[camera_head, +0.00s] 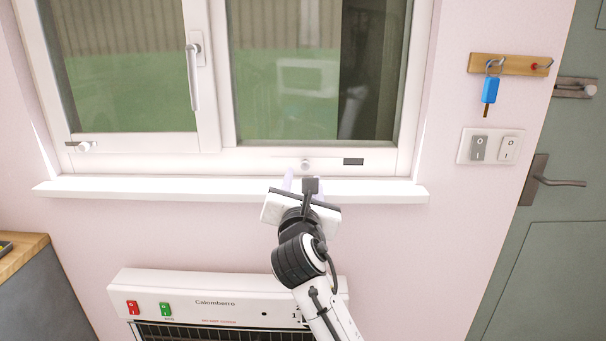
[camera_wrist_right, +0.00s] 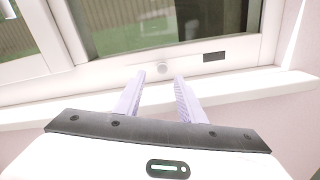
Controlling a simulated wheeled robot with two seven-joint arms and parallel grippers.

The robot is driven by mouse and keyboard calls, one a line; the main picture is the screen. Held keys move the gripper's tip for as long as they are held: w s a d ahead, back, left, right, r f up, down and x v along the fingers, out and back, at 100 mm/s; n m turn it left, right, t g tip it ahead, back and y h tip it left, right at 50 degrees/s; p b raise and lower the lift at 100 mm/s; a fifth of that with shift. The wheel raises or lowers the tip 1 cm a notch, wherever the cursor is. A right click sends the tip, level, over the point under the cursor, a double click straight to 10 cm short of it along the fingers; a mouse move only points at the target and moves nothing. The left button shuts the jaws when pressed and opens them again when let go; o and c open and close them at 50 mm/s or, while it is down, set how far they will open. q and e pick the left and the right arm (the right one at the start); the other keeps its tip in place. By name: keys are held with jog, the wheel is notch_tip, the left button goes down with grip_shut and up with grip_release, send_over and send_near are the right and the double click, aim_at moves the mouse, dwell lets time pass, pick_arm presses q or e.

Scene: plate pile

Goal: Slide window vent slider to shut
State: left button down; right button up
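The window vent slider's small round knob (camera_head: 305,165) sits on the white lower window frame. A dark vent slot (camera_head: 353,161) shows to its right. My right gripper (camera_head: 303,180) is just below and in front of the knob, over the sill. In the right wrist view its two pale fingers (camera_wrist_right: 159,80) are apart, with the knob (camera_wrist_right: 162,68) in line with the gap between their tips and the dark slot (camera_wrist_right: 214,57) to the right. Nothing is held; I cannot tell whether a finger touches the knob. My left gripper is not in view.
The white sill (camera_head: 110,189) runs under the window, close to my right gripper. A heater (camera_head: 215,285) is on the wall below. A window handle (camera_head: 193,75) and a latch (camera_head: 83,146) are left. A key rack (camera_head: 515,64), switches (camera_head: 490,147) and a door (camera_head: 545,240) are right.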

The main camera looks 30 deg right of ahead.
jog(key=shift+v, duration=2.25)
jog(key=s+a+f+m+g+y, duration=0.1)
jog(key=s+a+f+m+y, duration=0.2)
jog(key=f, duration=0.7)
jog(key=s+a+f+m+g+y, duration=0.1)
jog(key=s+a+f+m+y, duration=0.15)
jog(key=f, duration=0.65)
jog(key=s+a+f+m+g+y, duration=0.1)
jog(key=s+a+f+m+y, duration=0.2)
jog(key=f, duration=0.7)
jog(key=s+a+f+m+g+y, duration=0.1)
jog(key=s+a+f+m+g, duration=0.1)
jog(key=s+f+m, duration=0.5)
jog(key=s+a+f+m+g+y, duration=0.1)
jog(key=s+a+f+m+y, duration=0.1)
jog(key=s+f+m, duration=0.6)
jog(key=s+m, duration=0.1)
jog(key=s, duration=0.4)
jog(key=shift+s+a+f+g, duration=0.25)
jog(key=shift+s+a+g, duration=0.05)
jog(key=shift+g, duration=0.1)
